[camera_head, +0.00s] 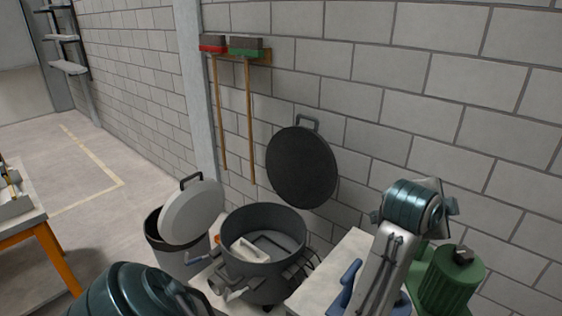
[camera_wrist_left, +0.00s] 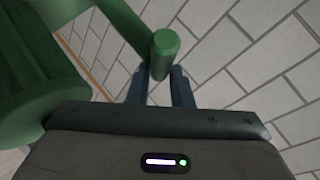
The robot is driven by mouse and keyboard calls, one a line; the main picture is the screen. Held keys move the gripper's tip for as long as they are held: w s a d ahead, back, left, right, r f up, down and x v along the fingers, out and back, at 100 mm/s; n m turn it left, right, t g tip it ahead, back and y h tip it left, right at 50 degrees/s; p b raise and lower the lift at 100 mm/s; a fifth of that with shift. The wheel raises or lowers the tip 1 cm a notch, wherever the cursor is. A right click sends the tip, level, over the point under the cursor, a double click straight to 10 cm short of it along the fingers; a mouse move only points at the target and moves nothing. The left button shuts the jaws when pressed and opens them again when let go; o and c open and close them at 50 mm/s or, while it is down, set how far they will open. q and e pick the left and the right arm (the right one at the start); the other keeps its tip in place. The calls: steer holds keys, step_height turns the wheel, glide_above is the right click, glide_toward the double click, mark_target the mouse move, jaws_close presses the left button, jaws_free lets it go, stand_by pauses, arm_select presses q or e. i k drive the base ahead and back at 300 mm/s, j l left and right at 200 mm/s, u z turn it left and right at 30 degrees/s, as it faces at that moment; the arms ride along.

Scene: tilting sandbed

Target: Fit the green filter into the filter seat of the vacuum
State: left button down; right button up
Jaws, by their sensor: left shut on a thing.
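The green filter (camera_wrist_left: 40,85) fills the left of the left wrist view. My left gripper (camera_wrist_left: 160,75) is shut on a round green bar end joined to it. A green ribbed drum with a grey piece on top, seemingly the same filter (camera_head: 452,280), shows at the right of the head view, beside a white and teal arm link of mine. The vacuum (camera_head: 238,263) appears to be the open grey drum at centre, with a pale block and a dark rectangular frame inside. I cannot make out the filter seat for certain. My right gripper is not seen.
A dark round lid (camera_head: 301,168) stands upright behind the drum. A pale lid (camera_head: 192,212) tilts over a grey bin (camera_head: 168,245) to its left. A pale worktop (camera_head: 340,262) lies right of the drum. The block wall (camera_head: 400,110) with two brooms is close behind.

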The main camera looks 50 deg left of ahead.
mark_target(267, 266)
steer(key=u, duration=1.15)
steer(key=i+j+u, duration=0.25)
steer(key=i+j, duration=0.4)
